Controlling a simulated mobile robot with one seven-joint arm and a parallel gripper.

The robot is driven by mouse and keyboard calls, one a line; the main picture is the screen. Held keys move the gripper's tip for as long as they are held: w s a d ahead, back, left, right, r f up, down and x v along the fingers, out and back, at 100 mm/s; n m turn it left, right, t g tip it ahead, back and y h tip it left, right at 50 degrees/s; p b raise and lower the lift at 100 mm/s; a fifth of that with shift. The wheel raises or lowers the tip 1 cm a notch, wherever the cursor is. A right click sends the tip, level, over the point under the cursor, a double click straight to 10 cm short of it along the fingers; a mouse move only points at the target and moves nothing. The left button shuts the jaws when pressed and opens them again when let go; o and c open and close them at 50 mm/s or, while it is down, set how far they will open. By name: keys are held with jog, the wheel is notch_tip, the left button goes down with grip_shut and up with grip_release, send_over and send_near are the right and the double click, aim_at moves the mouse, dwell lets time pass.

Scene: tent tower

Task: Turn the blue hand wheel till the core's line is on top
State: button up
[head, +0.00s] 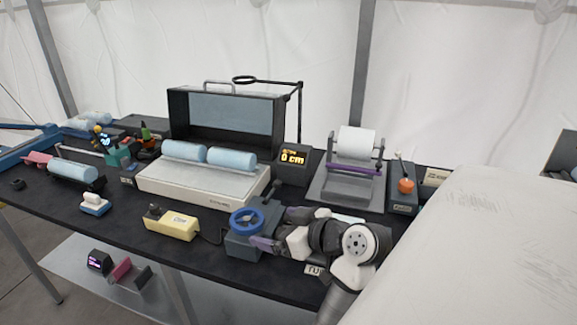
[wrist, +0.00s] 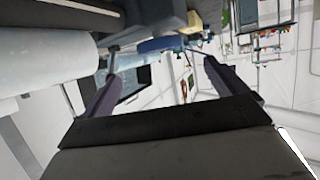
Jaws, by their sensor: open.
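The blue hand wheel (head: 247,221) stands on a dark grey block at the front edge of the table. In the wrist view a blue edge-on shape, probably the wheel (wrist: 160,45), lies ahead between the fingertips. My gripper (head: 263,243) is at the wheel's lower right, with purple fingers spread. In the wrist view my gripper (wrist: 160,65) is open and empty; I cannot tell whether a finger touches the wheel. The pale blue core (head: 185,152) lies in two pieces end to end on the white bench unit behind the wheel. I cannot make out a line on it.
A yellow box (head: 171,222) sits left of the wheel. A display (head: 293,160) reads 0 cm. A paper roll stand (head: 350,175) and an orange-knobbed box (head: 403,195) stand at the right. A dark open lid (head: 226,118) rises behind the core.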

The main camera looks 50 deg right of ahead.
jog(key=shift+v, duration=1.45)
